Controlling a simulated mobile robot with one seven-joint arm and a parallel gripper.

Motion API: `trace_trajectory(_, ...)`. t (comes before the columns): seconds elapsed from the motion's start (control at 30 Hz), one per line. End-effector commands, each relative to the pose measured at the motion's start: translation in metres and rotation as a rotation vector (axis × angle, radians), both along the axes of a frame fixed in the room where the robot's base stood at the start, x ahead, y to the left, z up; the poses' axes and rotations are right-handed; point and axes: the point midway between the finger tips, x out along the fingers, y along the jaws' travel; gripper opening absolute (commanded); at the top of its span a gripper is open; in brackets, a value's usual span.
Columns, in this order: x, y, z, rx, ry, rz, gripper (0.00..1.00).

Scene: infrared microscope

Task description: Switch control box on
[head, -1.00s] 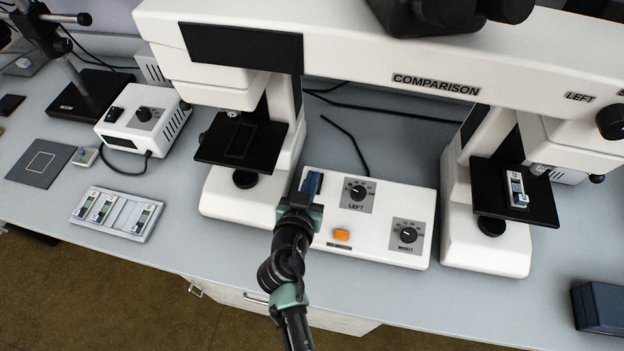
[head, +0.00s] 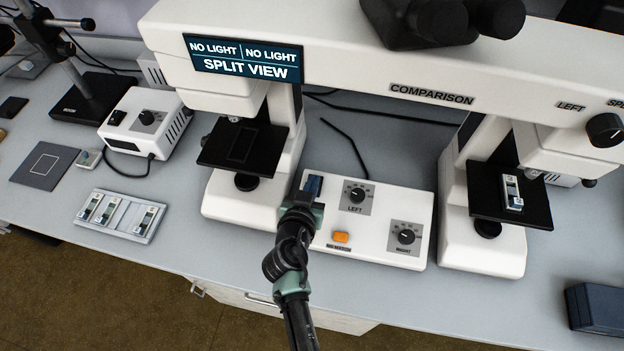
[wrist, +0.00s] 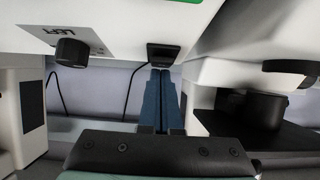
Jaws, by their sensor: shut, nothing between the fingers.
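The control box (head: 375,238) is a white sloped box between the two microscope stands. It has a LEFT dial (head: 356,194), a second dial (head: 406,236) and an orange button (head: 341,237). My gripper (head: 314,184) is at the box's upper left corner, and its shut blue fingers hide part of that corner. In the wrist view the blue fingers (wrist: 158,82) are together and empty, their tips at a dark switch (wrist: 164,53) on the box face. I cannot tell whether they touch it. The display (head: 244,59) is lit and reads NO LIGHT, NO LIGHT, SPLIT VIEW.
The left stage (head: 215,155) is empty; the right stage (head: 480,201) holds a slide (head: 512,192). A slide tray (head: 120,216) and a smaller white box (head: 143,128) stand at left. A dark blue box (head: 598,312) sits at right. The bench front is mostly clear.

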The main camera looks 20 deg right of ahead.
Motion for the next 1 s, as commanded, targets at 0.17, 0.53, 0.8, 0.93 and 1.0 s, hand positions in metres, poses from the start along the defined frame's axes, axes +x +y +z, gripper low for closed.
trace_trajectory(0.17,0.0,0.0,0.001,-0.001,-0.001,0.0,0.0)
trace_trajectory(0.53,0.0,0.0,0.016,-0.001,-0.001,-0.001,0.0)
trace_trajectory(0.8,0.0,0.0,0.015,-0.001,-0.001,-0.001,0.0)
trace_trajectory(0.93,0.001,-0.001,0.021,-0.001,-0.002,-0.001,0.0)
trace_trajectory(1.0,0.003,-0.002,0.03,0.0,-0.003,-0.002,0.0)
